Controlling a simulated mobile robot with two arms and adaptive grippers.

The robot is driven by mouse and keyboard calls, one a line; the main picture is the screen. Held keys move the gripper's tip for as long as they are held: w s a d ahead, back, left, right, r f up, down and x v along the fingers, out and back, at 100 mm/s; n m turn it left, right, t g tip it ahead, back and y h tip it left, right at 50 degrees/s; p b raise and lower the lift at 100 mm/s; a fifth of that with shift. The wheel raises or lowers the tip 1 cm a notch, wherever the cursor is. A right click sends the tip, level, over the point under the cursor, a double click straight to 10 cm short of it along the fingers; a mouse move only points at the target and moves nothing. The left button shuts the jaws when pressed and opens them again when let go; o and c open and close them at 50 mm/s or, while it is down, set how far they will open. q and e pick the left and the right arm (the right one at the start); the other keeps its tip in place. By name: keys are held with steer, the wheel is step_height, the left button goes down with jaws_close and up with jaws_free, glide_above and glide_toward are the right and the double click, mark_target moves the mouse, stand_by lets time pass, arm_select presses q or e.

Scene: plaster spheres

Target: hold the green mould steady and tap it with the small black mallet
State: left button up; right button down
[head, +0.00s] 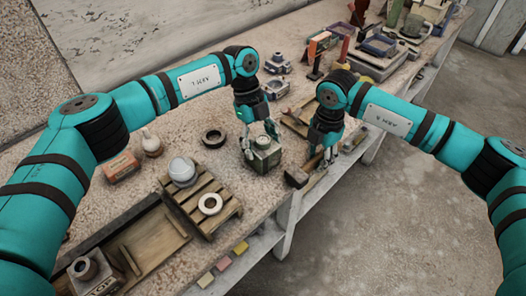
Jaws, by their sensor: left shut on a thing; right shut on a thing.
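The green mould (263,158) is a dark green block with a pale top, standing upright on the bench near its front edge. My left gripper (261,137) comes down from above and is shut on the mould's upper part. My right gripper (319,156) is shut on the small black mallet (296,177), to the right of the mould. The mallet's dark head is at the bench's front edge, a short way from the mould and apart from it. The mallet's handle is partly hidden by the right gripper's fingers.
A wooden pallet (232,209) left of the mould bears a whitish sphere (182,167) and a white ring (210,204). A black ring (213,138) lies behind. A reddish box (121,167) and pale bottle (151,142) stand farther left. Tools crowd the far bench.

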steer(key=w+a, duration=0.1)
steer(key=w, duration=0.1)
steer(key=w+a, duration=0.1)
steer(key=a, duration=0.1)
steer(key=shift+w+a+r, duration=0.1)
steer(key=shift+w+a, duration=0.1)
steer(key=shift+w, duration=0.2)
arm_select(q)
steer(key=shift+a, duration=0.1)
arm_select(e)
steer(key=shift+s+d, duration=0.35)
arm_select(q)
steer(key=shift+d, duration=0.25)
arm_select(e)
steer(key=s+d, duration=0.3)
arm_select(q)
steer(key=shift+a, duration=0.15)
arm_select(e)
steer(key=shift+a, duration=0.15)
arm_select(q)
steer(key=o, duration=1.3)
